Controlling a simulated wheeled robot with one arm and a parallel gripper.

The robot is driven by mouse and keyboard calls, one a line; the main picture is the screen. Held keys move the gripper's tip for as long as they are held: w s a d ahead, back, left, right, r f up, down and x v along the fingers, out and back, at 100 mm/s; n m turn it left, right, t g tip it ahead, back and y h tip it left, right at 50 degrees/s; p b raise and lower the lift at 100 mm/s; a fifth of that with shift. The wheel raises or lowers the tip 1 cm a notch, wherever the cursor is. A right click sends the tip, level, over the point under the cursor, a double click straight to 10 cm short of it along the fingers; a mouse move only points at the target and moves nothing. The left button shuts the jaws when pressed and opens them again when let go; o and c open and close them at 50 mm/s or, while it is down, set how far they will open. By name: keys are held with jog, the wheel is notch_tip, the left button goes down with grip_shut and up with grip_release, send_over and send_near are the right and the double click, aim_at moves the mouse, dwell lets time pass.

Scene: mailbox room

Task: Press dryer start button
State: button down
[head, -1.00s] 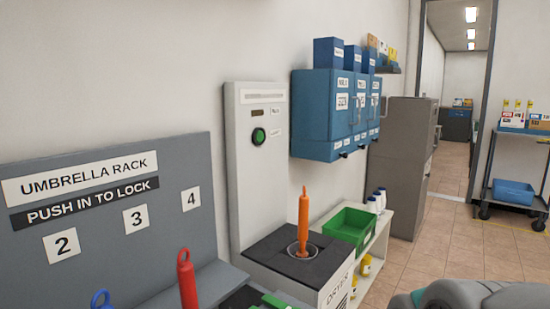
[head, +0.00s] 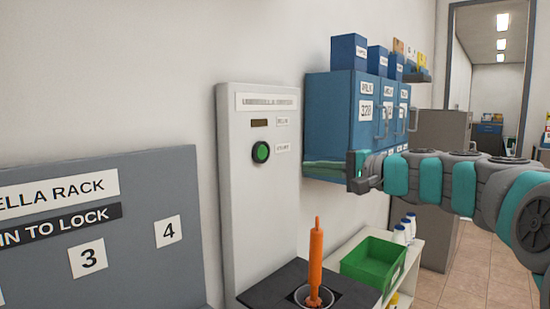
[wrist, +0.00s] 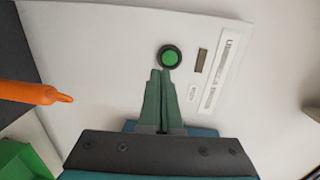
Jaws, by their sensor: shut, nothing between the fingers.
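The dryer's white upright panel (head: 250,210) stands against the wall. Its round green start button (head: 261,152), with a black rim, sits below a small dark display (head: 259,123). The button also shows uncovered in the wrist view (wrist: 170,57). My gripper (head: 308,168) comes in from the right, in front of the blue boxes. Its green fingers are together and empty. In the wrist view my fingertips (wrist: 161,72) appear just below the button's rim. Whether they touch the panel cannot be told. An orange umbrella (head: 316,262) stands in the dryer's round opening.
Blue wall mailboxes (head: 340,110) hang right of the panel, partly behind my gripper. A green bin (head: 372,262) sits on a low white shelf. The grey umbrella rack board (head: 130,250) is at the left. A grey cabinet (head: 436,235) stands beyond.

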aim_at(263, 153)
jog(key=shift+w+d+r+t, duration=0.5)
jog(key=shift+w+d+r, duration=0.15)
jog(key=shift+w+r, duration=0.25)
jog(key=x, duration=1.3)
jog(key=shift+w+a+p, duration=0.15)
jog(key=shift+a+p, duration=0.15)
jog(key=shift+a, duration=0.2)
